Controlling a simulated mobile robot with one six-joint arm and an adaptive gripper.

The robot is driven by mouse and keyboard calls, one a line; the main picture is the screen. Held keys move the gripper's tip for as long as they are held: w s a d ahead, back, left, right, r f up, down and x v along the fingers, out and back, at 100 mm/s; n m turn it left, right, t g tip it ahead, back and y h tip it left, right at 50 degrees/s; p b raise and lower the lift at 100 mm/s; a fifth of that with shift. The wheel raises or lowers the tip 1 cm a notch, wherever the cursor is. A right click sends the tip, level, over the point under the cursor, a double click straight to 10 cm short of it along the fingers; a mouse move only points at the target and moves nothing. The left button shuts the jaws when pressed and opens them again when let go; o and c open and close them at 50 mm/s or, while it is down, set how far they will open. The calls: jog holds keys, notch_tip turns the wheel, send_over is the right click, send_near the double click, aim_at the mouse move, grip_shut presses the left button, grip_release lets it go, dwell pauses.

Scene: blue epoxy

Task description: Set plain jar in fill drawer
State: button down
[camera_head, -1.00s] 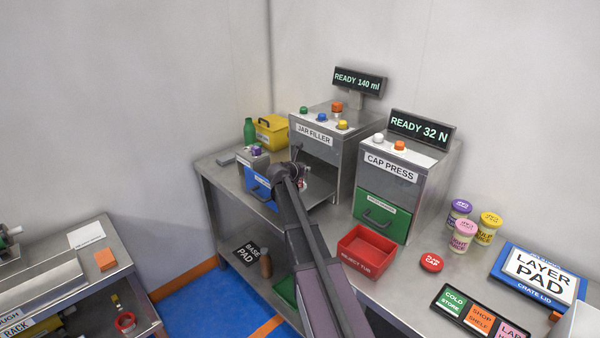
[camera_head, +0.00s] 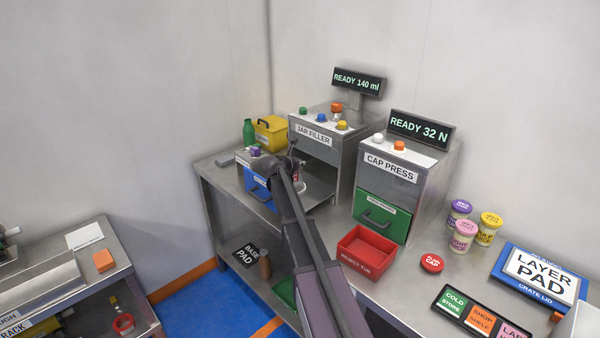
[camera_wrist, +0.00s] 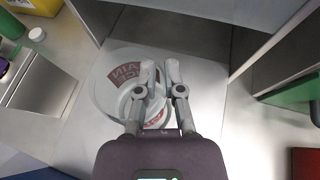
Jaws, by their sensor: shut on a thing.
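The plain jar (camera_wrist: 112,82) is a pale, round jar with a red and white label, seen from above in the wrist view. My gripper (camera_wrist: 160,70) is shut on it, with the fingers at its near right side. In the head view my gripper (camera_head: 294,168) is in front of the jar filler (camera_head: 315,151), and the arm hides most of the jar.
The cap press (camera_head: 395,170) with its green drawer (camera_head: 379,215) stands right of the filler. A red reject tub (camera_head: 367,252) and a red cap (camera_head: 432,263) lie in front. A grey box with a purple knob (camera_wrist: 38,88) is close on the left.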

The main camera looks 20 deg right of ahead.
aim_at(300, 183)
jog(key=shift+s+f+b, duration=0.1)
jog(key=shift+f+b, duration=1.2)
jog(key=shift+f, duration=0.35)
jog(key=shift+f, duration=0.15)
jog(key=c, duration=0.8)
grip_release()
jog(key=shift+o, duration=0.2)
jog(key=shift+r, duration=0.2)
jog(key=shift+s+a+r, duration=0.1)
jog(key=shift+a, duration=0.05)
jog(key=p+v, duration=0.4)
jog(key=v, duration=0.7)
jog(key=shift+s+a+p, duration=0.2)
jog(key=shift+a+p, duration=0.1)
jog(key=shift+p, duration=0.1)
